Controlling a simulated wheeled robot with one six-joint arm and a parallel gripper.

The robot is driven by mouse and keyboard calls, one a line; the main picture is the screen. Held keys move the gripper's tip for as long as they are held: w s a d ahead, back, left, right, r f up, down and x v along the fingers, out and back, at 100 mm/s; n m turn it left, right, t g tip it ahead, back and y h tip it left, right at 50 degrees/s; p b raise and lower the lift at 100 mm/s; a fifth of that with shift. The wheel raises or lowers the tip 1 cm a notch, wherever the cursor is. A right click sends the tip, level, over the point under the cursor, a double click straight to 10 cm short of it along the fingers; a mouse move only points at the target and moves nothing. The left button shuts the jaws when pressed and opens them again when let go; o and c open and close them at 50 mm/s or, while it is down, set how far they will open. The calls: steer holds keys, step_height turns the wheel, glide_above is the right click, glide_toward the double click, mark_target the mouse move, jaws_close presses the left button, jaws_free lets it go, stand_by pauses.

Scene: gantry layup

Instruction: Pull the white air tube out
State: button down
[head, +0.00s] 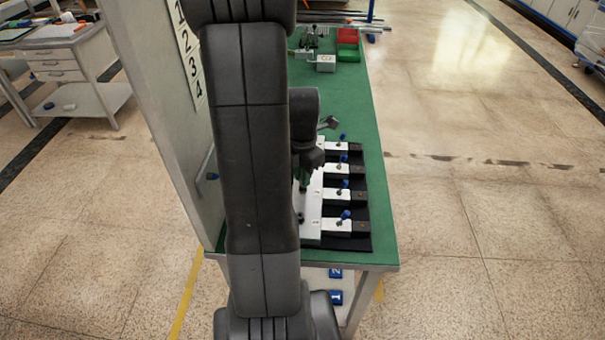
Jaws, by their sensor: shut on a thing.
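My gripper (305,180) points down over the left side of a row of white blocks on the green bench. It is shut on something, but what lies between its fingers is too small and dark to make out. My own arm crosses the view and hides the area to the left of the gripper. I cannot pick out the white air tube. A white strip (309,228) with small number marks runs along the left of the blocks. The nearest white block (335,225) has a blue fitting (346,214), and several like it stand in a row behind it.
A pale panel (160,110) numbered 1 to 4 rises on the left. Red (347,35) and green (347,51) bins stand at the back. Floor on the right is clear.

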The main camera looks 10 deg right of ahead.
steer(key=shift+r+p, duration=1.2)
steer(key=shift+r, duration=0.4)
stand_by(0.3)
steer(key=shift+r+p, duration=1.25)
steer(key=shift+r, duration=0.45)
